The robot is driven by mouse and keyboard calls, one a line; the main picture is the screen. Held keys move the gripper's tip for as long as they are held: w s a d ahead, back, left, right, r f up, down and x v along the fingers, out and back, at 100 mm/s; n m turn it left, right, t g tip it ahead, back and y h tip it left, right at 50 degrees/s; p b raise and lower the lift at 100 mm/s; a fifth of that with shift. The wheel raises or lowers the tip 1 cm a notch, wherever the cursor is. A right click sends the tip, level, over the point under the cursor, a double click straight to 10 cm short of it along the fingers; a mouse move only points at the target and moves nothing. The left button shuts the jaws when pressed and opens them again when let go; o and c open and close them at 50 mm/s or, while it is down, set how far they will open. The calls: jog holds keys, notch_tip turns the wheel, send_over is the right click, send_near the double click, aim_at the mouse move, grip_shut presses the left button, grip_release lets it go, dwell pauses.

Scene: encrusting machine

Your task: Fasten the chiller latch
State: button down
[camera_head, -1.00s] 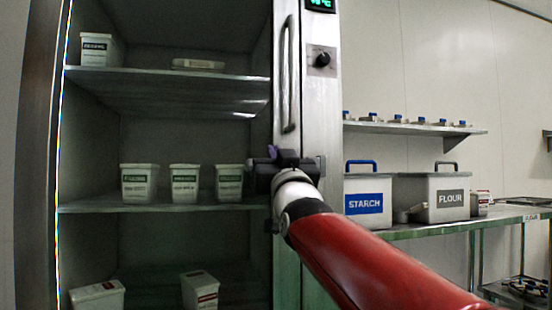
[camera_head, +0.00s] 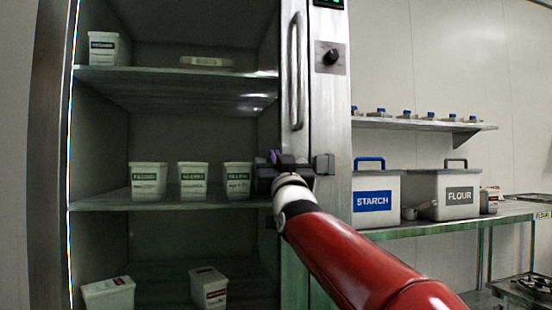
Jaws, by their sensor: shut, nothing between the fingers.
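The chiller (camera_head: 331,120) is a tall steel cabinet with a long vertical handle (camera_head: 296,72) on its right side. Its shelves show clearly, and I cannot tell whether a glass door covers them. A small grey block (camera_head: 324,164) on the right steel post, just right of my gripper, looks like part of the latch. My gripper (camera_head: 273,162) is dark and sits below the handle, in front of the chiller's right edge. Its fingers point away from me and are mostly hidden by its own body. A small purple piece shows at its top. It is shut and holds nothing. Whether it touches the latch is unclear.
White labelled tubs (camera_head: 193,178) stand on the chiller shelves. A knob panel (camera_head: 331,57) is at the upper right post. To the right, STARCH (camera_head: 373,201) and FLOUR (camera_head: 459,194) bins stand on a steel table (camera_head: 420,228), below a wall shelf (camera_head: 425,125) with small containers.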

jog(key=shift+f+n+g+y+b, duration=0.4)
jog(key=shift+n+y, duration=0.4)
jog(key=shift+n, duration=0.5)
jog(key=d+f+n+g+y+p, duration=0.2)
jog(key=f+n+g+y+p, duration=0.1)
jog(key=n, duration=0.5)
jog(key=w+d+f+n+g+y+p, duration=0.1)
jog(key=d+f+n+g+y+p, duration=0.2)
jog(key=n, duration=0.6)
jog(key=shift+w+f+n+g+p, duration=0.3)
jog(key=shift+f+g+p, duration=0.2)
jog(key=shift+g+p, duration=0.9)
jog(key=shift+d+t+p, duration=0.25)
jog(key=shift+t+p, duration=0.05)
